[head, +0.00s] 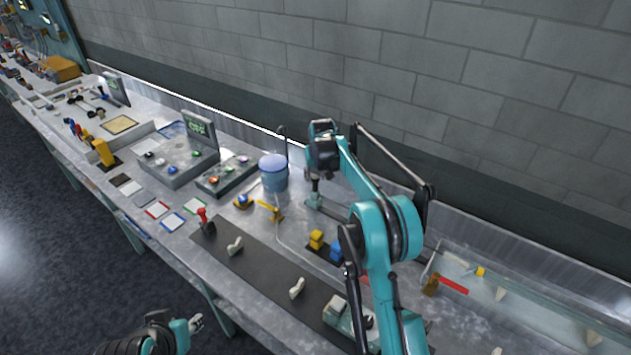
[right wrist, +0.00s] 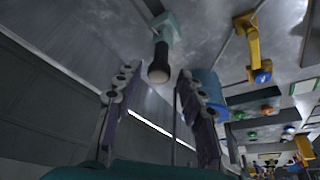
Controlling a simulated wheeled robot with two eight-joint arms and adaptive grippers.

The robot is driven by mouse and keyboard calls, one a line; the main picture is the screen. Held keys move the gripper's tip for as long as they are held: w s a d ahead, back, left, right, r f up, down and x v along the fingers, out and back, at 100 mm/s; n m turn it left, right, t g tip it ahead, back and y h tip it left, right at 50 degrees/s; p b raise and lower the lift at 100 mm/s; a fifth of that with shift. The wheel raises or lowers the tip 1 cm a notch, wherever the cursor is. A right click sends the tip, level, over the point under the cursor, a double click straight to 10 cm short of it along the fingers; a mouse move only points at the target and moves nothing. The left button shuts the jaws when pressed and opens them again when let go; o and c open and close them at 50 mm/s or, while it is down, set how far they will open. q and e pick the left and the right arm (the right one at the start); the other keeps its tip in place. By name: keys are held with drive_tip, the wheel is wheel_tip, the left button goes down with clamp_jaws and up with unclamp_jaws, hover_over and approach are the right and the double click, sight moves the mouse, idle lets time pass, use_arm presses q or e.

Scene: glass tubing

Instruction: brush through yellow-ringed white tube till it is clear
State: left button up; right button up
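A white tube with a yellow ring (head: 480,271) lies in the clear-walled tray at the right of the head view; whether anything is inside it is too small to tell. A dark-knobbed upright handle (right wrist: 158,64) stands in a small teal holder (head: 317,204); I cannot tell whether it is the brush. My right gripper (head: 317,174) is above the holder, pointing down. In the right wrist view its two fingers are apart, with the handle's end between and beyond them, not visibly gripped. My left gripper (head: 196,322) is low in front of the bench, its opening unclear.
A blue lidded container (head: 274,174) stands close to the left of my right gripper. A yellow stand (head: 270,210) and yellow and blue blocks (head: 317,239) are nearby. A red piece (head: 453,285) lies by the tube. A dark mat (head: 265,268) runs along the front.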

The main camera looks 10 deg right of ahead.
drive_tip(key=v, duration=0.6)
drive_tip(key=shift+r, duration=0.25)
drive_tip(key=shift+s, duration=0.1)
drive_tip(key=s+a+r+t+b, duration=0.1)
drive_tip(key=s+r+b, duration=0.1)
drive_tip(key=s, duration=0.9)
drive_tip(key=s+a+r+b, duration=0.1)
drive_tip(key=s+r+b, duration=0.2)
drive_tip(key=s, duration=0.7)
drive_tip(key=shift+n+t, duration=0.5)
drive_tip(key=shift+t, duration=0.3)
drive_tip(key=s+f+b, duration=0.1)
drive_tip(key=s+f, duration=0.3)
drive_tip(key=s, duration=0.3)
drive_tip(key=s+a+f+b, duration=0.1)
drive_tip(key=s+f, duration=0.3)
drive_tip(key=s, duration=0.4)
drive_tip(key=s+f+b, duration=0.1)
drive_tip(key=s+f, duration=0.4)
drive_tip(key=s, duration=0.3)
drive_tip(key=shift+s+a, duration=0.1)
drive_tip(key=shift+a, duration=0.25)
drive_tip(key=shift+c, duration=0.6)
